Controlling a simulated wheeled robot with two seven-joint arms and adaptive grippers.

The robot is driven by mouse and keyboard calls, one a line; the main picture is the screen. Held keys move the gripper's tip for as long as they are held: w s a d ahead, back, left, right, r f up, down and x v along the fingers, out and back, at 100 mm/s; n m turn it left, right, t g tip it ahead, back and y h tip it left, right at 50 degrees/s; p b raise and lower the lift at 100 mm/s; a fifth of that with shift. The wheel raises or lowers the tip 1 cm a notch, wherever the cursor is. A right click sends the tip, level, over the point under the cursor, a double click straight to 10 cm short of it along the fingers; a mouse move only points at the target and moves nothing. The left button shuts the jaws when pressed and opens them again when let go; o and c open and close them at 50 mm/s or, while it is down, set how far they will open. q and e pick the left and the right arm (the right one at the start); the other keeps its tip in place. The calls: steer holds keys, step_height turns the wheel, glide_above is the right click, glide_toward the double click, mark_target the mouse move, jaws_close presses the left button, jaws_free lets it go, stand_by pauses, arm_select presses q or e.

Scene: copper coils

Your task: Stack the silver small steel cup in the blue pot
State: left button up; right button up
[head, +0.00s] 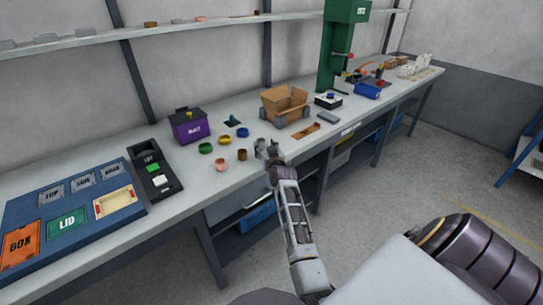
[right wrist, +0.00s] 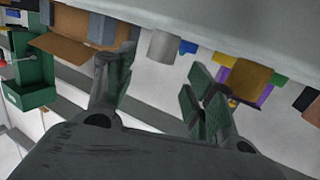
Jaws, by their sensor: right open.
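The silver small steel cup (head: 261,142) stands near the front of the workbench, right at the fingertips of my right gripper (head: 270,152), which partly hides it. In the right wrist view the silver cup (right wrist: 163,46) is just beyond the gap between the spread fingers of my right gripper (right wrist: 160,82). The fingers are open and hold nothing. The blue pot (head: 243,132) is small and stands just behind and left of the silver cup; it also shows in the right wrist view (right wrist: 188,46), beside the silver cup. My left gripper is not in view.
Close by stand a brown cup (head: 242,155), a copper cup (head: 221,165), a green pot (head: 206,148) and a yellow pot (head: 224,140). A cardboard box (head: 284,106) is behind right, a purple bin (head: 187,126) behind left. A flat brown piece (head: 304,131) lies to the right.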

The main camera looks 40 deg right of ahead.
steer(key=shift+p+v, duration=0.6)
steer(key=shift+v, duration=0.2)
steer(key=shift+p+v, duration=0.75)
steer(key=shift+v, duration=0.35)
steer(key=shift+p+v, duration=0.6)
steer(key=shift+v, duration=0.25)
steer(key=shift+p+v, duration=1.15)
steer(key=shift+v, duration=0.55)
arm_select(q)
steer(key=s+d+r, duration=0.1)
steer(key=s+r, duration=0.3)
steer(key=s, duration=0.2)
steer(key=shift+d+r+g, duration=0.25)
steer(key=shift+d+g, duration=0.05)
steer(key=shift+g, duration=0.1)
arm_select(e)
steer(key=shift+o, duration=0.6)
